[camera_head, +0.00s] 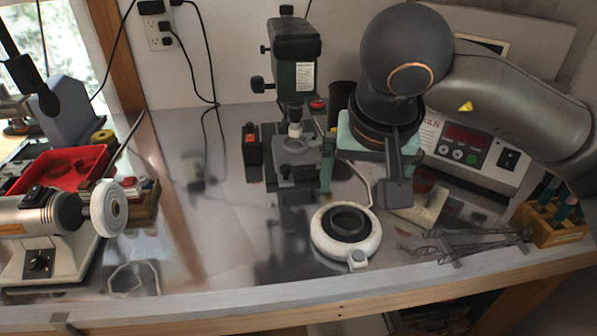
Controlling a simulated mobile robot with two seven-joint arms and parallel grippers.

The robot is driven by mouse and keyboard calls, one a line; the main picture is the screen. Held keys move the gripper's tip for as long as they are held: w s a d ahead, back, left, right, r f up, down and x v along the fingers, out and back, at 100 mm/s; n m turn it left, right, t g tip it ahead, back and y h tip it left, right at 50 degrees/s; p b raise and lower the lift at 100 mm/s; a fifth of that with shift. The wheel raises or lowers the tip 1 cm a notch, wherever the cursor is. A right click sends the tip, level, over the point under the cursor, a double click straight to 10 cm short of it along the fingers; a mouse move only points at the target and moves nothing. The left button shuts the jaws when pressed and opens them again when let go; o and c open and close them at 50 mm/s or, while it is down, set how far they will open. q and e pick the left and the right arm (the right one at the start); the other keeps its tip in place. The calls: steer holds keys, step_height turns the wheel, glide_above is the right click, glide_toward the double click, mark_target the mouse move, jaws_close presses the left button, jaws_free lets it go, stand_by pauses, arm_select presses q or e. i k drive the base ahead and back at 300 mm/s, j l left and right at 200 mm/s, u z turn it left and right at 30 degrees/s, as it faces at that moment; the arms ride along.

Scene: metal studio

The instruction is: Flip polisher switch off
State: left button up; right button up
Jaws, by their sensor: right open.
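The polisher (45,225) stands at the left front of the bench, with a grey motor body and a white round buffing wheel (108,208) on its right end. Its switch (39,263) is a small dark plate with a knob on the front of the pale base. The switch's exact position is too small to tell. My right gripper (365,170) is open over the right middle of the bench, pointing down, far to the right of the polisher. Nothing shows between its fingers. My left gripper is not in view.
A red tray (62,169) sits behind the polisher. A dark green microscope-like stand (295,95) is at the back middle. A white ring (345,232) lies below my right gripper. A control box (475,150) and wooden holder (550,223) are at right.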

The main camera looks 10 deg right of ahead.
mark_target(35, 192)
steer(key=u, duration=1.35)
